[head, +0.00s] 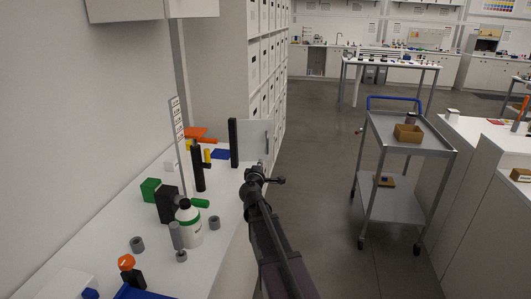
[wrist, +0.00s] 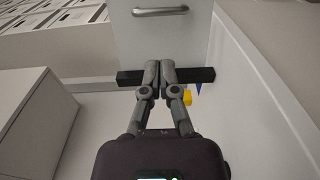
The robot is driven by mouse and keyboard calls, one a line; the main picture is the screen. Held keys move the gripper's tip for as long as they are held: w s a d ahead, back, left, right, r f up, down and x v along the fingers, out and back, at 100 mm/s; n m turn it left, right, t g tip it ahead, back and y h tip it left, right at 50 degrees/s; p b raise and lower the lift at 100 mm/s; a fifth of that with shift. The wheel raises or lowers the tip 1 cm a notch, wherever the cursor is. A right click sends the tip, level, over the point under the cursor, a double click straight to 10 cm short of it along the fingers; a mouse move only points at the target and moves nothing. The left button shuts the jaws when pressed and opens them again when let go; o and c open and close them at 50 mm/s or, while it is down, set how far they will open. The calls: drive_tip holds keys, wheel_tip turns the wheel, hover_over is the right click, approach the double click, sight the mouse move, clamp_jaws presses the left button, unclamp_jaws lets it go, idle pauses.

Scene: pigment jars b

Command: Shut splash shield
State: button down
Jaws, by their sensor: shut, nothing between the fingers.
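The splash shield (head: 254,136) is a pale upright panel beside a black post (head: 233,143) at the right edge of the white bench. In the wrist view the shield (wrist: 158,42) fills the top middle, with a grey bar handle (wrist: 160,11) near the top. The black post (wrist: 126,78) lies across the picture there, partly hidden behind my fingers. My gripper (head: 262,167) is shut and empty, just in front of the shield. In the wrist view its fingertips (wrist: 160,66) overlap the shield near the post; I cannot tell whether they touch it.
The white bench (head: 215,245) holds a white bottle (head: 188,225), a green block (head: 150,190), a dark bottle (head: 198,168) and several small grey cylinders to the left of my arm. Open floor (head: 315,160) lies to the right, then a metal cart (head: 405,140).

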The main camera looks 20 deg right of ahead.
sight(267, 146)
drive_tip(key=shift+w, duration=0.15)
drive_tip(key=x, duration=1.3)
drive_tip(key=shift+w+d, duration=0.25)
drive_tip(key=shift+w, duration=0.05)
drive_tip(key=shift+w+d, duration=0.1)
drive_tip(key=shift+d, duration=0.05)
